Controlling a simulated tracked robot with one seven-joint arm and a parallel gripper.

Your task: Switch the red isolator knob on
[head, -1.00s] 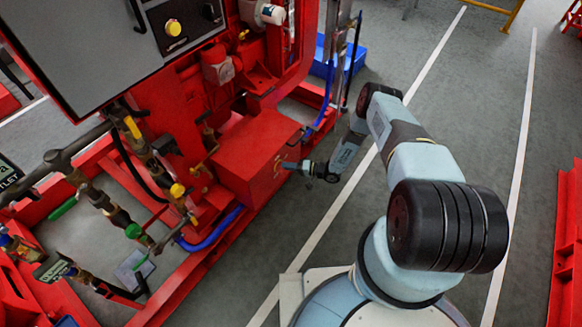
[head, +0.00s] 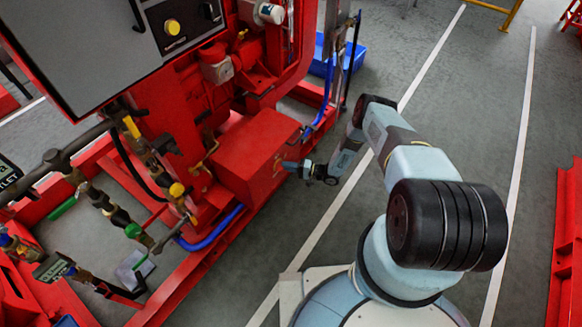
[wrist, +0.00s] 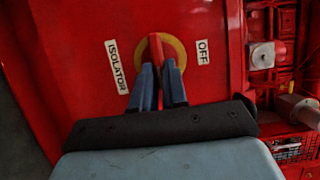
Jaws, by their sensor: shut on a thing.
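The red isolator knob (wrist: 156,50) stands on a yellow round plate (wrist: 176,48) on a red panel in the wrist view. An "ISOLATOR" label (wrist: 117,66) is to its left and an "OFF" label (wrist: 203,52) to its right. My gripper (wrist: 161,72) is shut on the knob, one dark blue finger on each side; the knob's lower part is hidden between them. The knob's handle runs roughly up and down in the wrist view. In the head view my gripper (head: 287,165) is at the side of the red box (head: 256,155); the knob is too small to make out there.
A grey control panel (head: 90,45) with a yellow button (head: 172,27) overhangs the upper left. Pipes and valves (head: 115,212) fill the left side. A blue bin (head: 338,58) stands behind my arm.

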